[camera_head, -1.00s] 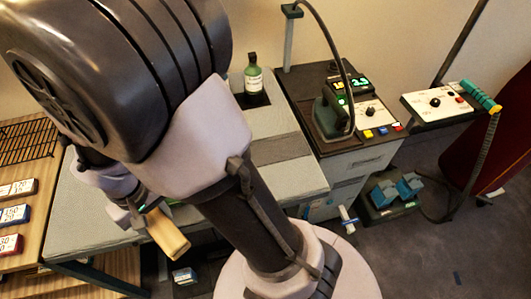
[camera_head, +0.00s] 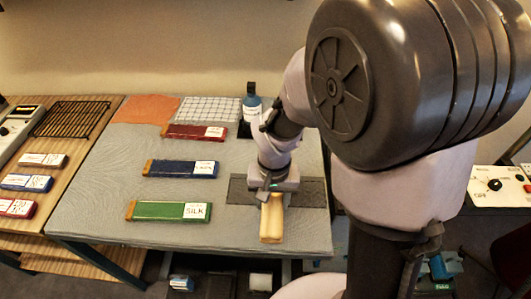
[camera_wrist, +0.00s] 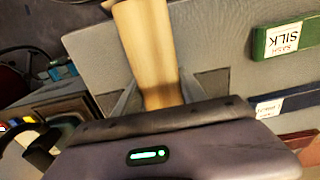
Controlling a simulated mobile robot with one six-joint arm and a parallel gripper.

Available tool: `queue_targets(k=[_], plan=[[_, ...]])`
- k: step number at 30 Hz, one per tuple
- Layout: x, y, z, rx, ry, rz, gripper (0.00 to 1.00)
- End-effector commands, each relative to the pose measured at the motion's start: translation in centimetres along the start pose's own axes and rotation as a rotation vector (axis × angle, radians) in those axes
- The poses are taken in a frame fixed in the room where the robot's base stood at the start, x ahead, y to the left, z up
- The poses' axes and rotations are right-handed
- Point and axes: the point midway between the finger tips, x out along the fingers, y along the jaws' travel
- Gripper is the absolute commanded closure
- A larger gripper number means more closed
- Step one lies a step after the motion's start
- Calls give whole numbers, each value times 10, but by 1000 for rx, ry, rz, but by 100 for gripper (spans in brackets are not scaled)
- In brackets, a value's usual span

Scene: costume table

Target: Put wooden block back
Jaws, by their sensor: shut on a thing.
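A pale wooden block (camera_head: 271,220) is held in my gripper (camera_head: 272,194), above or at the dark grey rectangle (camera_head: 310,192) on the right part of the grey padded table (camera_head: 110,215). Its near end sticks out past the rectangle toward the table's front edge. I cannot tell whether it touches the surface. In the wrist view the block (camera_wrist: 145,40) runs up from between the fingers of my gripper (camera_wrist: 158,92), which are shut on it. The block's gripped part is partly hidden.
Green (camera_head: 165,211), blue (camera_head: 180,169) and dark red (camera_head: 195,132) labelled bars lie left on the table. A bottle (camera_head: 252,108) stands behind my gripper. An orange cloth (camera_head: 145,108) and checked cloth (camera_head: 208,108) lie at the back. A wooden table with a black rack (camera_head: 72,119) adjoins left.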

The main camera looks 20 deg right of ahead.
Motion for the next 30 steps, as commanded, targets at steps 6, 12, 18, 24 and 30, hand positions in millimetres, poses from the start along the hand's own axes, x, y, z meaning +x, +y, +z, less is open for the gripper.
queue_targets(k=[6,12,18,24,30], plan=[[4,10,-26,0,0,0,100],[42,10,-27,-2,-2,1,100],[38,10,-28,-2,0,0,100],[41,10,-27,-2,0,0,37],[40,10,-27,-2,0,0,29]])
